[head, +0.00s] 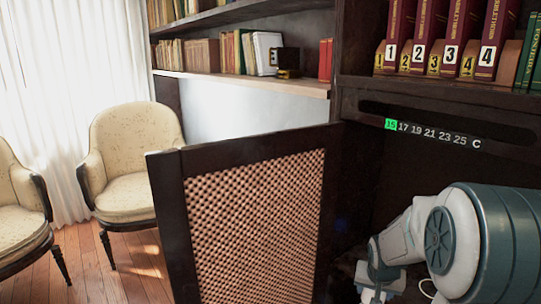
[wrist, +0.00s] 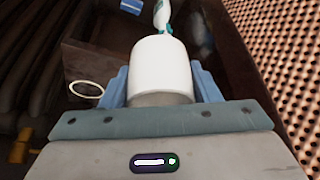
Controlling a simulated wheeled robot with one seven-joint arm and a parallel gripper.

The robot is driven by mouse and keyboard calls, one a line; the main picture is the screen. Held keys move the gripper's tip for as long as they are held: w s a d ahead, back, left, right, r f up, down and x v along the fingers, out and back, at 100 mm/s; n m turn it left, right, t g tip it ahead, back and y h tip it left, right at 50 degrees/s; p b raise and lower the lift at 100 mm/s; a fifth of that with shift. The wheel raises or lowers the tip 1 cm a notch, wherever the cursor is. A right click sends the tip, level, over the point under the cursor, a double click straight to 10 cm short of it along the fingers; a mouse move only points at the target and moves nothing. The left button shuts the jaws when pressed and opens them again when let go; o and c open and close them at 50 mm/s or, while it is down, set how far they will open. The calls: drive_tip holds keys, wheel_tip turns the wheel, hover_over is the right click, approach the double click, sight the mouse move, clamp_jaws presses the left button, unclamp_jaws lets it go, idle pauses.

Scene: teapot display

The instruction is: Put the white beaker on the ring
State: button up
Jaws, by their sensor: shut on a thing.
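The white beaker (wrist: 160,66) stands out in the middle of the wrist view, between the two blue fingers of my gripper (wrist: 160,88). My gripper is shut on it, with one finger at each side. A thin pale ring (wrist: 87,90) shows just left of the left finger in the wrist view. The beaker is apart from it in the picture. I cannot tell what the ring rests on.
An open cabinet door with a woven lattice (head: 255,215) stands left of my arm; its lattice (wrist: 280,60) fills the right of the wrist view. A white and teal object (wrist: 162,14) is beyond the beaker. A brass-coloured fitting (wrist: 20,148) is at lower left.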

drive_tip(key=a+f+n+y, duration=0.2)
drive_tip(key=a+f+n, duration=0.15)
drive_tip(key=a, duration=0.85)
drive_tip(key=w+r+p+v, duration=0.1)
drive_tip(key=w+p+v, duration=0.2)
drive_tip(key=p+v, duration=1)
drive_tip(key=p, duration=1)
drive_tip(key=shift+a+n, duration=0.2)
drive_tip(key=shift+n, duration=0.15)
drive_tip(key=shift+s, duration=0.1)
